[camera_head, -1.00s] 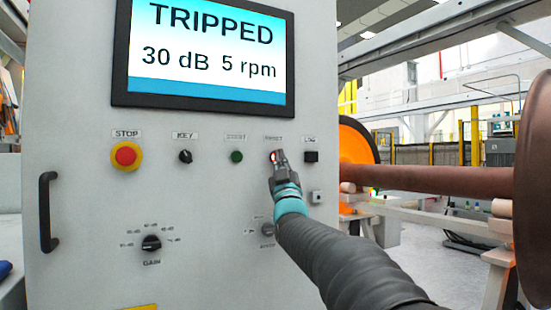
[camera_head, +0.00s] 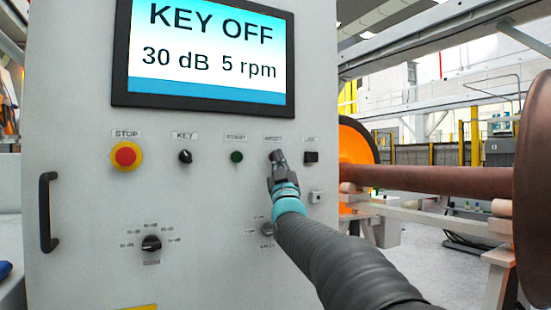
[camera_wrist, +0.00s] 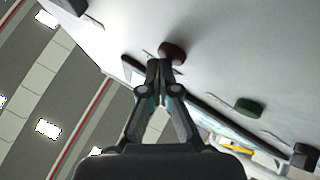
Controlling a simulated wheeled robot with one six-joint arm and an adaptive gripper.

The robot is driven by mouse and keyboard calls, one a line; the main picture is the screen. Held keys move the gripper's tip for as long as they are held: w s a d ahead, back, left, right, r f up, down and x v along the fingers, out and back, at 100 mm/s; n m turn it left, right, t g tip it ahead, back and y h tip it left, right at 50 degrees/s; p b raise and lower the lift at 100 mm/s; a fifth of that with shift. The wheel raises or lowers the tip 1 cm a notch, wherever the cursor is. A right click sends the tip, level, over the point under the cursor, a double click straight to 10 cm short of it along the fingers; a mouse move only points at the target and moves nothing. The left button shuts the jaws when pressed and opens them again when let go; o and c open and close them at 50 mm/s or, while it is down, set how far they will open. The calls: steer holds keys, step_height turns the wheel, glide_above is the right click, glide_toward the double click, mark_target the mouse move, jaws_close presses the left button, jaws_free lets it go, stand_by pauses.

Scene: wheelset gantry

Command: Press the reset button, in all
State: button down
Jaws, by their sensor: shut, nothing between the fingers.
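The reset button shows as a dark red round cap (camera_wrist: 172,51) on the panel face in the wrist view. In the head view it is hidden behind my fingertips, under a small label (camera_head: 273,138). My gripper (camera_head: 277,158) is shut and empty, with its fingers pointing at the panel. In the wrist view the closed fingertips (camera_wrist: 160,68) are right at the cap; I cannot tell if they touch it. The screen (camera_head: 210,50) reads KEY OFF, 30 dB, 5 rpm.
The grey panel (camera_head: 90,220) carries a red stop button (camera_head: 125,156), a key switch (camera_head: 185,157), a green button (camera_head: 236,156), a black switch (camera_head: 311,157) and a gain knob (camera_head: 151,243). A handle (camera_head: 47,212) is at left. A wheelset axle (camera_head: 430,180) stands at right.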

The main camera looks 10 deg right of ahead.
steer(key=shift+f, duration=0.1)
steer(key=shift+s+d+b, duration=0.25)
steer(key=shift+s+b, duration=0.5)
steer(key=shift+b, duration=0.15)
steer(key=shift+s+d+b, duration=0.25)
steer(key=shift+s+b, duration=0.45)
steer(key=shift+s, duration=0.1)
steer(key=shift+s+d+b, duration=0.3)
steer(key=shift+s+b, duration=0.4)
steer(key=shift+s, duration=0.15)
steer(key=shift+s+d+b, duration=0.25)
steer(key=shift+s+b, duration=0.45)
steer(key=shift+s, duration=0.1)
